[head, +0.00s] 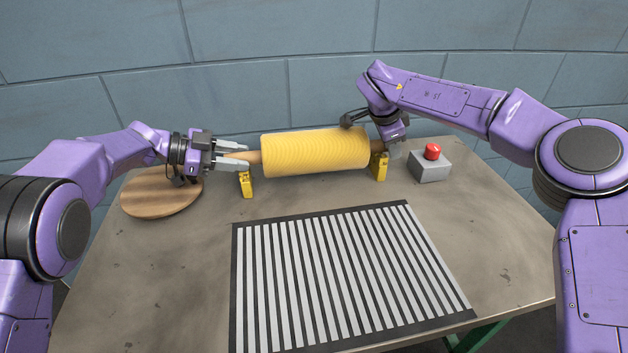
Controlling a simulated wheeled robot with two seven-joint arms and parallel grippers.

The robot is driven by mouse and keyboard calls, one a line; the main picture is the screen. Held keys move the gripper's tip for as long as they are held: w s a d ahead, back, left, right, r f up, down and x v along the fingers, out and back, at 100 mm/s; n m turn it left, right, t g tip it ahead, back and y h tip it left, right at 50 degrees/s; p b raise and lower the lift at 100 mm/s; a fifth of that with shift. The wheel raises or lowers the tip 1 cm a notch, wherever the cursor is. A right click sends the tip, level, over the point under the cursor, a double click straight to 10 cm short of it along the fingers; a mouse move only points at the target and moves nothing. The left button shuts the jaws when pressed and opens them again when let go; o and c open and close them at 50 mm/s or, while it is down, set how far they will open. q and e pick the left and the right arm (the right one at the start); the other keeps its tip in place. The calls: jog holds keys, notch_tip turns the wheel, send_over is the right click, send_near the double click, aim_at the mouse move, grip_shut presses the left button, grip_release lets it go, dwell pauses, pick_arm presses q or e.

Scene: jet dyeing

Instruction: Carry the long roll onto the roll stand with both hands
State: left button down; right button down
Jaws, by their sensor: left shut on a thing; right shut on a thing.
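The long roll (315,152) is a yellow wound cylinder on a wooden core, lying crosswise at the back of the table. The roll stand shows as two yellow posts, a left post (246,184) and a right post (379,167), under the two core ends. I cannot tell whether the core rests on the posts or hangs just above them. My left gripper (233,154) is shut on the left core end. My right gripper (388,146) is at the right core end and shut on it; its fingertips are partly hidden by the roll and wrist.
A round wooden board (160,193) lies at the left, under my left wrist. A grey box with a red button (432,153) stands right of the roll. A black-and-white striped mat (345,275) covers the middle front of the table (160,275). A block wall stands behind.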

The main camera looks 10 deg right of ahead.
pick_arm(q)
jog(key=shift+s+f, duration=0.15)
jog(key=shift+f, duration=0.55)
pick_arm(e)
jog(key=shift+f, duration=0.25)
pick_arm(q)
jog(key=c, duration=0.7)
grip_release()
jog(key=shift+f, duration=0.15)
pick_arm(e)
jog(key=c, duration=0.7)
grip_release()
pick_arm(q)
jog(key=shift+a+r, duration=0.2)
jog(key=shift+a, duration=0.1)
pick_arm(e)
jog(key=shift+d+f, duration=0.1)
pick_arm(q)
jog(key=v, duration=0.6)
jog(key=shift+a+r, duration=0.25)
jog(key=shift+r, duration=0.2)
pick_arm(e)
jog(key=shift+a, duration=0.35)
jog(key=shift+d, duration=0.2)
pick_arm(q)
jog(key=shift+a+r, duration=0.35)
jog(key=shift+r, duration=0.2)
pick_arm(e)
jog(key=v, duration=1.2)
jog(key=shift+a, duration=0.1)
